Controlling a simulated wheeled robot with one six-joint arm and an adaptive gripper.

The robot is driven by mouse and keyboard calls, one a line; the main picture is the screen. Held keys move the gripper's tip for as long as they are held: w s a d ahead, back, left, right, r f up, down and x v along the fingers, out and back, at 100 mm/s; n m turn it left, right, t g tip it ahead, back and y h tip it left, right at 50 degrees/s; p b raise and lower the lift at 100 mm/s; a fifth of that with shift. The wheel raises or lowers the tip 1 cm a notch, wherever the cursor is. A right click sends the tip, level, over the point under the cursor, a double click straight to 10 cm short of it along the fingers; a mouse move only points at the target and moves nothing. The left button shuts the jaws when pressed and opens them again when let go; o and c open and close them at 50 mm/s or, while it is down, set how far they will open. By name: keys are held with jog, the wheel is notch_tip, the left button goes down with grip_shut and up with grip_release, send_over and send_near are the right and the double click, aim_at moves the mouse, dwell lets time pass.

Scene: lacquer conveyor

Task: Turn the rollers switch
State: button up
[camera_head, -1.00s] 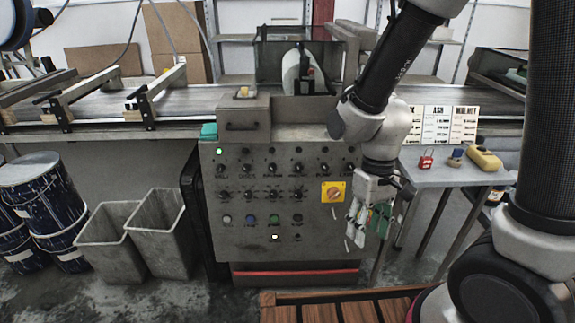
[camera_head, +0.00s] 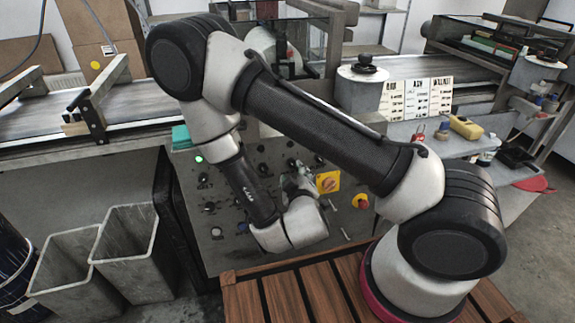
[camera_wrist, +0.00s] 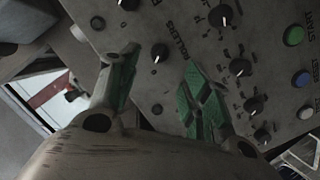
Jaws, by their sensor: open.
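The rollers switch (camera_wrist: 160,52) is a small dark round knob with a white mark, with the label ROLLERS beside it in the wrist view. It sits on the grey control panel (camera_head: 199,250) among several similar knobs. My gripper (camera_wrist: 160,66) is open, with one green-padded finger on each side of the knob in the picture. I cannot tell whether the fingers touch it. In the head view my gripper (camera_head: 297,180) is at the panel's right part, and my arm hides much of the panel, including the rollers switch.
A yellow plate with a red rotary switch (camera_head: 328,182) and a red emergency button (camera_head: 361,201) are just right of my gripper. A green button (camera_wrist: 294,35) and a blue button (camera_wrist: 301,78) show in the wrist view. Grey bins (camera_head: 136,240) stand left of the panel.

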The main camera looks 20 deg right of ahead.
aim_at(293, 166)
jog(key=x, duration=0.7)
jog(key=shift+w+f, duration=0.15)
jog(key=shift+w, duration=0.2)
jog(key=c, duration=1)
jog(key=shift+c, duration=0.2)
